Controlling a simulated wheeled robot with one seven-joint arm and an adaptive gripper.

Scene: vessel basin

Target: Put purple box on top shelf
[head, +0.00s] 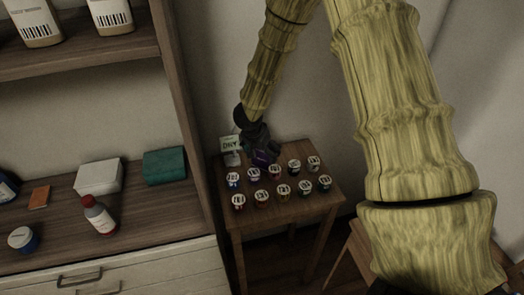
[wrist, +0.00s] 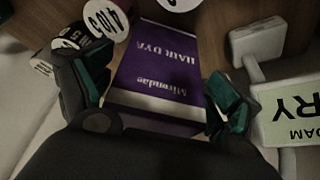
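The purple box (wrist: 160,65), with a white top band and white lettering, lies between the fingers of my gripper (wrist: 160,95) in the wrist view. The fingers are wide apart, one along each side of the box, very close to it or touching. I cannot tell whether they press on it. In the head view my gripper (head: 258,143) is over the back of the small wooden table (head: 285,223), with the purple box (head: 264,157) just below it. The shelf unit (head: 130,224) stands at the left; its upper board (head: 80,57) shows at the top left.
Several white-lidded jars (head: 278,190) stand in rows on the table in front of the box. A sign (head: 230,145) stands left of my gripper. The lower shelf board holds a white box (head: 98,177), a green box (head: 164,165) and a red-capped bottle (head: 98,214). Pouches (head: 110,14) stand on the upper board.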

